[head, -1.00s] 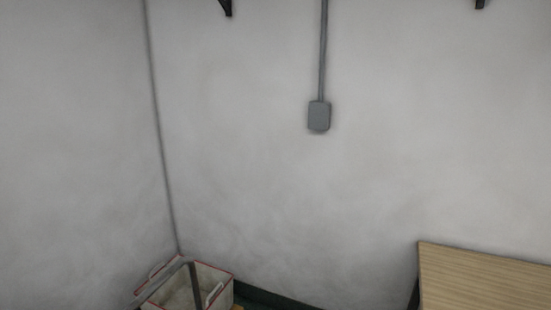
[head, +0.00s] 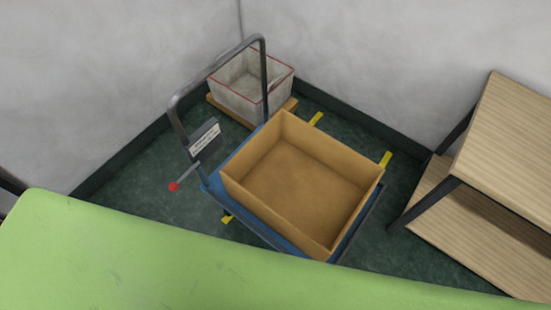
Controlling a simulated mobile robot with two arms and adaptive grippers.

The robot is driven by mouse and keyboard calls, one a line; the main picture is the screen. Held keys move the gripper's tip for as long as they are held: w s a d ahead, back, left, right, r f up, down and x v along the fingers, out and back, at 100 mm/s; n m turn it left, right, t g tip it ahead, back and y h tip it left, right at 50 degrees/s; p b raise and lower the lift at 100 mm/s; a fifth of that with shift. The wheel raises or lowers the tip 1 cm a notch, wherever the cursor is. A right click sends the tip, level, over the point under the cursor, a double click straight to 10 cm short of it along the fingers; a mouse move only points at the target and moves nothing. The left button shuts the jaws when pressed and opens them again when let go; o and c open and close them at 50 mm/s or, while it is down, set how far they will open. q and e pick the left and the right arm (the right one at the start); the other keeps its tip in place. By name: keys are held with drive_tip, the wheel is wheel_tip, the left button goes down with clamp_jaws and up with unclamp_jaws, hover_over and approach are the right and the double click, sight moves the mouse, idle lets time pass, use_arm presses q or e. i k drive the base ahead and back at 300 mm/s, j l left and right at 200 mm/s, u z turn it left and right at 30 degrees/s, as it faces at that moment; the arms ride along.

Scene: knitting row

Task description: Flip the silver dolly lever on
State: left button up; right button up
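A dolly with a blue deck (head: 213,187) and a grey tubular handle (head: 217,63) stands on the dark green floor in the corner, in the head view. A lever (head: 186,178) with a red knob (head: 174,187) sticks out low on the left side of the handle, just below a small label plate (head: 205,138). An open, empty-looking cardboard box (head: 300,190) sits on the deck. Neither of my grippers shows in the head view.
A green surface (head: 150,265) fills the foreground between the camera and the dolly. A wooden shelf unit (head: 515,140) stands at the right. A whitish bin with red trim (head: 240,98) sits behind the dolly. Yellow tape marks (head: 385,160) lie on the floor.

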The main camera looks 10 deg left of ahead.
sight(173, 187)
drive_tip(key=k+j+u, duration=0.15)
drive_tip(key=k, duration=0.35)
drive_tip(key=j+u, duration=0.1)
drive_tip(key=u, duration=0.95)
drive_tip(key=j+z, duration=0.25)
drive_tip(key=j, duration=0.15)
